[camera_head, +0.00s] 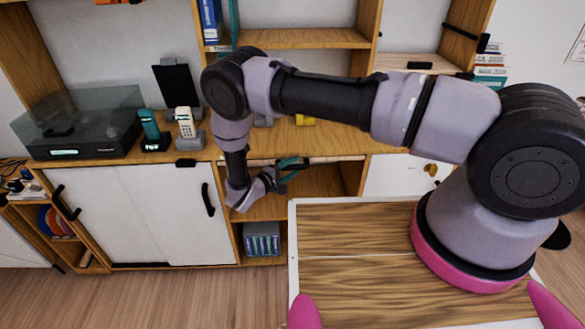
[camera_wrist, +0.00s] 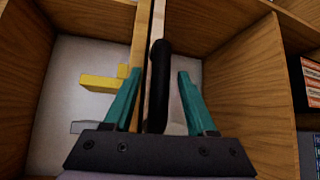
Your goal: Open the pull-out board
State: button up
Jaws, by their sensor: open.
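The pull-out board (camera_head: 338,159) sits just under the countertop, above an open compartment, and its front edge shows as a thin strip. In the wrist view its edge (camera_wrist: 140,50) runs upright through the middle. A black bar handle (camera_wrist: 159,85) stands on its front. My gripper (camera_head: 292,168) is at the board's front, with its teal fingers turned sideways. In the wrist view my gripper (camera_wrist: 158,95) is open, with the handle between the fingers. A gap shows between the handle and the right finger. I cannot tell whether the left finger touches the board.
White sliding doors (camera_head: 140,215) are left of the compartment, and a white door (camera_head: 392,174) is to the right. Phones (camera_head: 188,130) and a turntable (camera_head: 85,125) stand on the countertop. A small crate of cases (camera_head: 262,240) sits below. The floor at front left is clear.

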jog(key=shift+w, duration=0.1)
grip_shut()
dwell(1.4)
